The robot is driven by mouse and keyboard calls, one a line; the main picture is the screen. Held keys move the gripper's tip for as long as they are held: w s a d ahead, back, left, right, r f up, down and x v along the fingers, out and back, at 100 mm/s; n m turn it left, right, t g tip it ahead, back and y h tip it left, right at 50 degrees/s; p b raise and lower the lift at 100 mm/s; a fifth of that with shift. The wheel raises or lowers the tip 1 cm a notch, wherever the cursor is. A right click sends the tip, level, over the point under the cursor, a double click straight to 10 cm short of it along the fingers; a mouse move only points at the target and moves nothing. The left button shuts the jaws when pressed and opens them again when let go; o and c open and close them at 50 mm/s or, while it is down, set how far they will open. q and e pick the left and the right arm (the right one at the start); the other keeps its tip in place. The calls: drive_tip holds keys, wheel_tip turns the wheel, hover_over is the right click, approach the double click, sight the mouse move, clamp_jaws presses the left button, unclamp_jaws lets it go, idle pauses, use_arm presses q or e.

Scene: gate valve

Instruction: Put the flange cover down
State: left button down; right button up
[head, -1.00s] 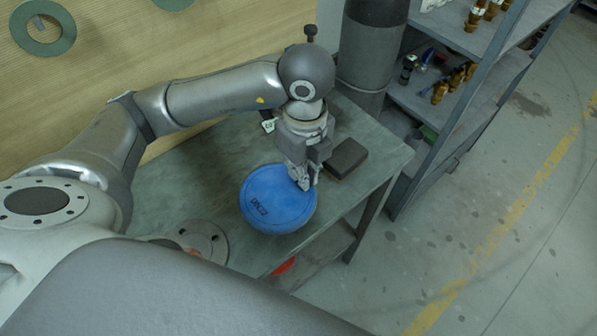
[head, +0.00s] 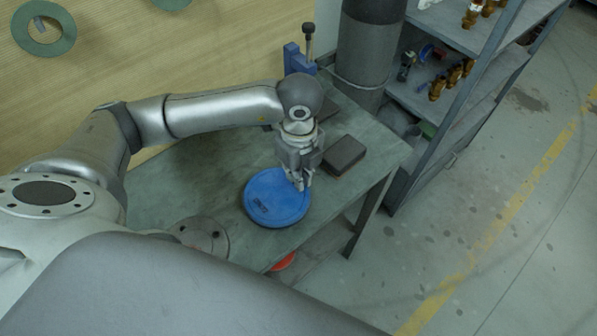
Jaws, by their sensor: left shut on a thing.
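The flange cover (head: 274,200) is a round blue disc with dark lettering. It is at the front middle of the green-grey workbench (head: 190,165), looking flat and level. I cannot tell whether its underside touches the bench top. My left gripper (head: 299,184) points down at the cover's right rim and is shut on it. My right gripper is not in the head view.
A dark block (head: 344,155) lies on the bench right of the gripper. A grey metal flange (head: 203,236) sits at the front left. A blue vise-like tool (head: 297,58) stands at the back. A dark cylinder (head: 368,50) and shelves (head: 458,75) stand beyond.

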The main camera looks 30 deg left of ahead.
use_arm(q)
drive_tip(key=c, duration=1.6)
unclamp_jaws()
wheel_tip(320, 180, up, 12)
drive_tip(key=shift+r+b, duration=0.15)
drive_tip(key=shift+b, duration=0.15)
